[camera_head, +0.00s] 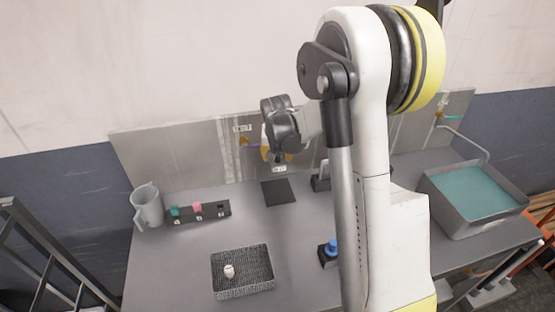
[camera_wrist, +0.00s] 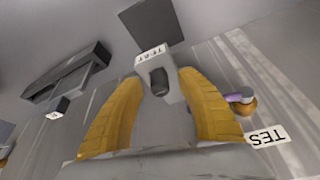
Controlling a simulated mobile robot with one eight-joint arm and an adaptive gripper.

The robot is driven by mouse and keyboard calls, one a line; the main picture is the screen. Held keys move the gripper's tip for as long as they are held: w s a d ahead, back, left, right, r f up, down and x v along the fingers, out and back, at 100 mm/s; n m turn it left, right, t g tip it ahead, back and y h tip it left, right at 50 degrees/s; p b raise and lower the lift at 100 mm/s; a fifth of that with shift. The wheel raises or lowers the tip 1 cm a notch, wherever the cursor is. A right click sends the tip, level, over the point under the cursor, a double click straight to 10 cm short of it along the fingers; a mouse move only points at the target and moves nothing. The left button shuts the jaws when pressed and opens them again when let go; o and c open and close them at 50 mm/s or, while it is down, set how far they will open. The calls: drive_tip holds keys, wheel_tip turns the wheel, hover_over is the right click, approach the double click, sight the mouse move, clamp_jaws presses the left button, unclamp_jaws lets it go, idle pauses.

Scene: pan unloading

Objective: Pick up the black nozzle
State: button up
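The black nozzle (camera_wrist: 159,82) sits on a light grey holder (camera_wrist: 172,90) with a label, centred in the wrist view. My gripper (camera_wrist: 160,76) is open, its two yellow fingers on either side of the holder and nozzle, with gaps showing between. In the head view my gripper (camera_head: 275,150) is in front of the back panel, partly behind its own wrist. The nozzle cannot be made out in the head view.
A purple and orange nozzle (camera_wrist: 241,98) is mounted beside the right finger.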

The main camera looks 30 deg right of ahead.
clamp_jaws()
drive_tip(key=shift+r, duration=0.1)
